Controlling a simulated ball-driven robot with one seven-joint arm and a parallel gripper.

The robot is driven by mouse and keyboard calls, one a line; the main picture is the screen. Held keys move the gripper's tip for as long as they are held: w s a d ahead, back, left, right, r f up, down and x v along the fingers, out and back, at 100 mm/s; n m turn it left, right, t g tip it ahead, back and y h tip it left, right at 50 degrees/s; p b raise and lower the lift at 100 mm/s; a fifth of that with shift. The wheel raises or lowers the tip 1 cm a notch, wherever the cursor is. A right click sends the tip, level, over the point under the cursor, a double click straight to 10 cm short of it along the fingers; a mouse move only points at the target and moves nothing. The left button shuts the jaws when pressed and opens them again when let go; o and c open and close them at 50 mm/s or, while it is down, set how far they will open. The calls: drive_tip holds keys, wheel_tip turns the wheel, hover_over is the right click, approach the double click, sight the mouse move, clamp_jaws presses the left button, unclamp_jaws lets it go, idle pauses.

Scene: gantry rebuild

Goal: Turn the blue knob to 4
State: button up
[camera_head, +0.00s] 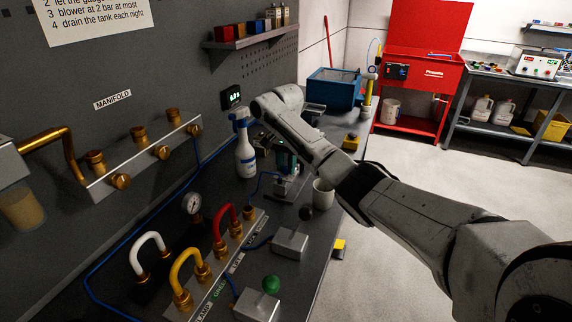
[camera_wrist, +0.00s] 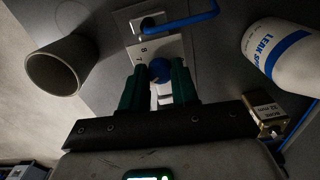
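The blue knob (camera_wrist: 160,70) shows in the wrist view, on a pale plate (camera_wrist: 172,46) with small dark markings. I cannot read the knob's setting. My gripper (camera_wrist: 160,78) has two dark green fingers, one on each side of the knob, with a gap between them. The fingers overlap the knob's sides, and I cannot tell whether they touch or grip it. In the head view my gripper (camera_head: 287,158) is over the bench beside the spray bottle, and my arm and gripper hide the knob.
A white spray bottle (camera_head: 244,152) stands close to my gripper; it also shows in the wrist view (camera_wrist: 284,52). A grey cup (camera_head: 323,194) stands on the other side. A blue hose (camera_wrist: 188,20) runs by the plate. Coloured hose loops (camera_head: 187,270) stand nearer on the bench.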

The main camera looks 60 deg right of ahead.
clamp_jaws()
drive_tip(key=shift+r+n+p, duration=0.1)
drive_tip(key=shift+n+p, duration=0.2)
drive_tip(key=shift+p, duration=0.2)
drive_tip(key=shift+n+p, duration=0.5)
drive_tip(key=shift+p, duration=0.1)
drive_tip(key=shift+n+p, duration=1.05)
drive_tip(key=shift+n, duration=1.05)
drive_tip(key=o, duration=0.6)
unclamp_jaws()
drive_tip(key=shift+c, duration=0.2)
